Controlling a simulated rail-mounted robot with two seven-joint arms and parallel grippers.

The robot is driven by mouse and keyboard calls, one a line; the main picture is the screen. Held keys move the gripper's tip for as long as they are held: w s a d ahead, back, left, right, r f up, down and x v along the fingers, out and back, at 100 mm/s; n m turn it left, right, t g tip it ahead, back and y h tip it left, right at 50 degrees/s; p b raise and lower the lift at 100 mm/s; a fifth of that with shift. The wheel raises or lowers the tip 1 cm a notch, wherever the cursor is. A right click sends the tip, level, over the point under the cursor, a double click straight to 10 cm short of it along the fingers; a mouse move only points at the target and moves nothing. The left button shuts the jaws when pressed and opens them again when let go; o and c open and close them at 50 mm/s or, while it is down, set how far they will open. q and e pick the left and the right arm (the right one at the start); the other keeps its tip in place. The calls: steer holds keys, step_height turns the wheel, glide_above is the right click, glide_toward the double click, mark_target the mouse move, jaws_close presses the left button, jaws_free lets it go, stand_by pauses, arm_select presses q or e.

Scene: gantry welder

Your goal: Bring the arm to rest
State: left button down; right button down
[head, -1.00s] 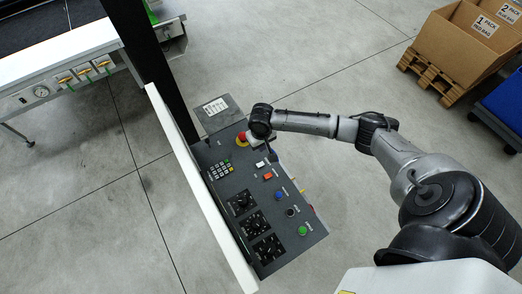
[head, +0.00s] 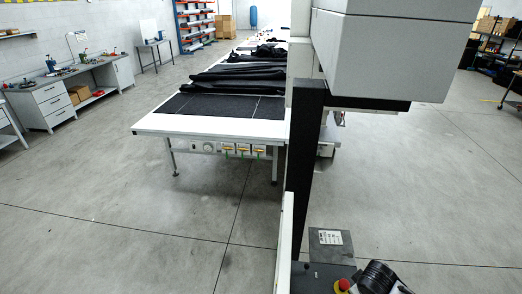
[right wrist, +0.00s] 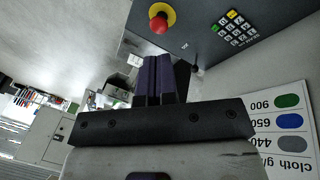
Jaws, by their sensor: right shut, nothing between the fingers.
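My right gripper (right wrist: 160,78) shows in the right wrist view with its two dark fingers together and nothing between them. It is beside the dark control panel (right wrist: 212,55), apart from the red emergency button (right wrist: 159,22) on its yellow ring and the keypad (right wrist: 237,32). In the head view only a dark piece of my right arm shows at the bottom edge, beside the panel's red button (head: 343,285); the gripper itself is out of that frame. My left gripper is in neither current view.
A black post (head: 304,160) and a large grey housing (head: 390,55) stand above the panel. A long white table (head: 155,122) with dark cloth runs back. A cloth chart (right wrist: 278,125) is near the gripper. A workbench (head: 60,105) is at the left. The floor between is clear.

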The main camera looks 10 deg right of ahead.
steer(key=w+a+r+n+t, duration=0.2)
steer(key=a+r+t, duration=0.15)
steer(key=r, duration=0.25)
steer(key=s+a+r+t+y+p, duration=0.1)
steer(key=s+a+r+t, duration=0.1)
steer(key=s+a+r, duration=0.45)
steer(key=s+a+f+m+g, duration=0.1)
steer(key=s+a+f, duration=0.1)
steer(key=s, duration=0.5)
steer(key=s+a+f+m+g+y+p, duration=0.1)
steer(key=s+a+f+g, duration=0.1)
steer(key=s+f, duration=0.3)
steer(key=s+a+f+m+g+p, duration=0.1)
steer(key=s+f, duration=0.3)
steer(key=s, duration=0.5)
steer(key=shift+s+a+m+g+y, duration=0.2)
steer(key=shift+a+m+g+y, duration=0.15)
steer(key=shift+a, duration=0.3)
